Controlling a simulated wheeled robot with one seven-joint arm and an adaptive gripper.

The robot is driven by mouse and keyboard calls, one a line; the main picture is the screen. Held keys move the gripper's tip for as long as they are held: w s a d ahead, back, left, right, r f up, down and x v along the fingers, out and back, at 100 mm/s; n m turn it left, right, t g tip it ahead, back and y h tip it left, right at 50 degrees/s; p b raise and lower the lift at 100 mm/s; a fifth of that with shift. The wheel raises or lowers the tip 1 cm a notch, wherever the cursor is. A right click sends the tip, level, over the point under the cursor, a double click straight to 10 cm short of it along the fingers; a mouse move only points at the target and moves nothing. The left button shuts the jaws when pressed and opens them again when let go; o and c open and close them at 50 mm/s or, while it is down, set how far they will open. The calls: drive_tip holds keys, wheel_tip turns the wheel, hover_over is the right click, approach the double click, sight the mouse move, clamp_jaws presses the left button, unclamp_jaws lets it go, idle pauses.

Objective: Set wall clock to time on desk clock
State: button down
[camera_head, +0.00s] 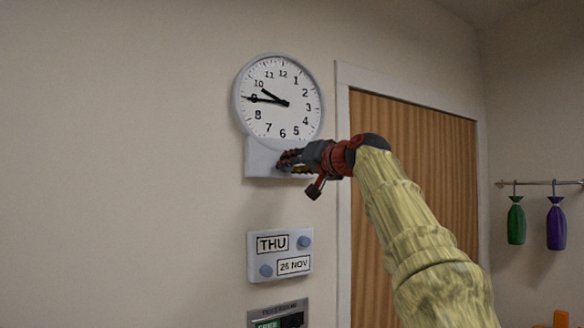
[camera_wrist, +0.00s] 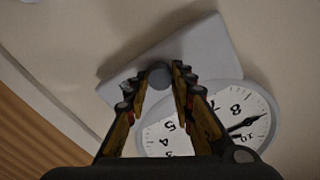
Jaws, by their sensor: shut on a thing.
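The wall clock (camera_head: 265,122) is a round white dial in a pale grey rim. Its short hand points near 10 and its long hand near 9, about 9:45. A pale grey box (camera_head: 261,160) sits under the dial. My gripper (camera_head: 284,163) is at the front of this box. In the wrist view, my gripper (camera_wrist: 160,73) is closed around a round grey knob (camera_wrist: 159,76) on the box (camera_wrist: 208,45). The clock dial (camera_wrist: 262,110) shows upside down there, partly behind my fingers. In the head view the knob is hidden by my gripper. No desk clock is in view.
A date panel (camera_head: 280,256) reading THU and a NOV date, with two blue knobs, hangs below the clock. A grey device (camera_head: 262,316) is under it. A wooden door (camera_head: 430,140) in a white frame is to the right. Green (camera_head: 516,222) and purple (camera_head: 556,226) items hang from a rail.

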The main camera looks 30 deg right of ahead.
drive_tip(key=shift+w+f, duration=0.1)
drive_tip(key=shift+f, duration=0.1)
drive_tip(key=c, duration=1.5)
unclamp_jaws()
drive_tip(key=shift+r, duration=0.15)
drive_tip(key=s, duration=1.2)
drive_tip(key=shift+d, duration=0.2)
